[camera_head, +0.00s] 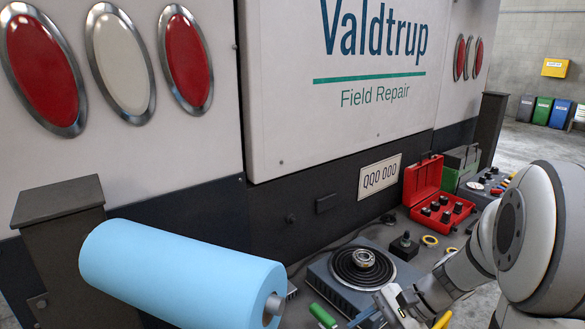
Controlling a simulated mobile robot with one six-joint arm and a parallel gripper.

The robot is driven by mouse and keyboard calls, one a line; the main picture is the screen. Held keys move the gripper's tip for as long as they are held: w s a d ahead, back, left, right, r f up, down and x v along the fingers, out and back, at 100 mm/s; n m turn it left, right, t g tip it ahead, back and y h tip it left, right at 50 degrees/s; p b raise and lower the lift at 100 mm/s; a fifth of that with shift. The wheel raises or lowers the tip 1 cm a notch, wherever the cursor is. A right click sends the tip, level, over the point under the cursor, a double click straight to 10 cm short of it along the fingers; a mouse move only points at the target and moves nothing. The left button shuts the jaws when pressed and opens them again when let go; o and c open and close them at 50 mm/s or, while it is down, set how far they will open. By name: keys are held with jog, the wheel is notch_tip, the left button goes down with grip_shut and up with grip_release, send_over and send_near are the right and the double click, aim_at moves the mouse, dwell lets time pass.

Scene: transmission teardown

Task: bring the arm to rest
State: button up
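My gripper (393,306) is at the bottom edge of the picture, at the end of my white and grey arm, which comes in from the right. It is just in front of a grey block (330,283) with a dark ringed plate on top. A small silver ring-shaped part (363,258) sits on that plate, apart from the gripper. The fingers are small and partly cut off, so I cannot tell whether they are open or shut, or whether they hold anything. A green-handled tool (322,315) lies left of the gripper.
A large blue roll (180,268) fills the lower left. An open red case (422,184) with several dark round pieces stands behind the block, near a dark-lidded green box (459,166). A black knobbed part (404,245) and yellow rings (430,241) lie between. The vehicle's wall closes the back.

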jog(key=s+r+n+t+h+p, duration=0.1)
jog(key=s+r+n+h+p, duration=0.2)
jog(key=r, duration=0.4)
jog(key=s+r+n+t+h+p, duration=0.2)
jog(key=s+r+n+h+p, duration=0.2)
jog(key=s+r+n+h, duration=0.1)
notch_tip(320, 180, up, 2)
jog(key=n+h, duration=0.1)
jog(key=n, duration=0.2)
